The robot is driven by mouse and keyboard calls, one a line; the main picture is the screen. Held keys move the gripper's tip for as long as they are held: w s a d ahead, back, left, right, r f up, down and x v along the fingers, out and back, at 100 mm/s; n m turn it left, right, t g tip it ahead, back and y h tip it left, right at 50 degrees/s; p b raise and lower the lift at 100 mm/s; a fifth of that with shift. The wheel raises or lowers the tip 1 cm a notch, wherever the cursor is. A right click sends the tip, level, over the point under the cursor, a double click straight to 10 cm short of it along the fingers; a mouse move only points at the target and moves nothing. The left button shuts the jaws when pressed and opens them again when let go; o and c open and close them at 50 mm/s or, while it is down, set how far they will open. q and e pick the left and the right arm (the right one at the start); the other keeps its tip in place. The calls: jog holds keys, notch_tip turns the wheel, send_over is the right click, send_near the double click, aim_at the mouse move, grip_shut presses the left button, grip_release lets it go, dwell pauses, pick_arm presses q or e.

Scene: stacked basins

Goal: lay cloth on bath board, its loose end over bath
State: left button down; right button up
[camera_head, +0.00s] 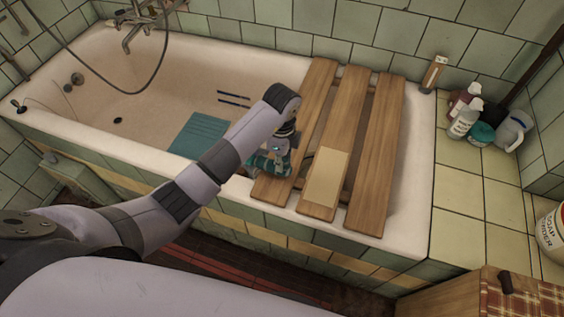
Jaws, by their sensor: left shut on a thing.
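The bath board (377,150) is made of wooden slats laid across the right part of the white bath (415,190). My left gripper (277,158) is low over the left slat, near the bath's front rim. It is shut on a bunched teal cloth (262,165), which lies at that slat's left edge, on the open bath's side. The arm and gripper hide part of the cloth, so I cannot tell how far its end hangs down. My right gripper is not in view.
A pale flat panel (327,178) lies on the middle slat. A teal mat (200,134) lies in the bath. Several bottles (465,120) and a jug (512,130) stand on the tiled ledge at right. A wooden cabinet (445,297) is at bottom right.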

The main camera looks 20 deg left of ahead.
pick_arm(q)
jog(key=shift+f, duration=0.7)
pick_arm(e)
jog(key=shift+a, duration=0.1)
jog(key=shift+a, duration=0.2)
pick_arm(q)
jog(key=shift+f, duration=0.15)
jog(key=c, duration=1.4)
grip_release()
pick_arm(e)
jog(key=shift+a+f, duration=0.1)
pick_arm(q)
jog(key=shift+r, duration=0.5)
notch_tip(320, 180, up, 12)
jog(key=shift+f+p, duration=0.25)
jog(key=shift+p, duration=0.55)
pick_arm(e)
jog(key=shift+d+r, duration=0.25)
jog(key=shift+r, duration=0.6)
